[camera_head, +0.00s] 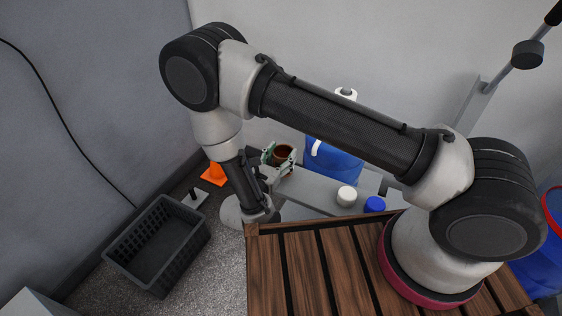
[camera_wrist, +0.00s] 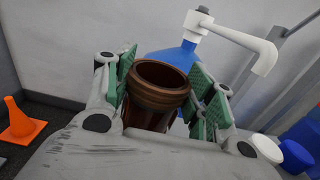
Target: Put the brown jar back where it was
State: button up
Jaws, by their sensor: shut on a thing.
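The brown jar (camera_wrist: 158,90) is open-mouthed and stands between the green-padded fingers of my gripper (camera_wrist: 163,98) in the wrist view. The fingers are shut on its sides. In the head view, the jar (camera_head: 283,153) shows as a small brown rim between the fingers of my gripper (camera_head: 279,158), over or near the left end of a grey surface (camera_head: 312,189). The jar's lower part is hidden, so I cannot tell whether it touches that surface. In the wrist view the jar looks nearly upright, tilted slightly.
A blue bottle with a white pump (camera_head: 335,160) stands close behind the jar. A white lid (camera_head: 346,196) and a blue lid (camera_head: 374,204) are to the right. An orange cone (camera_head: 214,174) and a dark crate (camera_head: 119,246) are at left. A slatted wooden top (camera_head: 318,262) is in front.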

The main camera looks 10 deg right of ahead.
jog(key=shift+f, duration=1.25)
jog(key=shift+f, duration=0.1)
jog(key=o, duration=1.1)
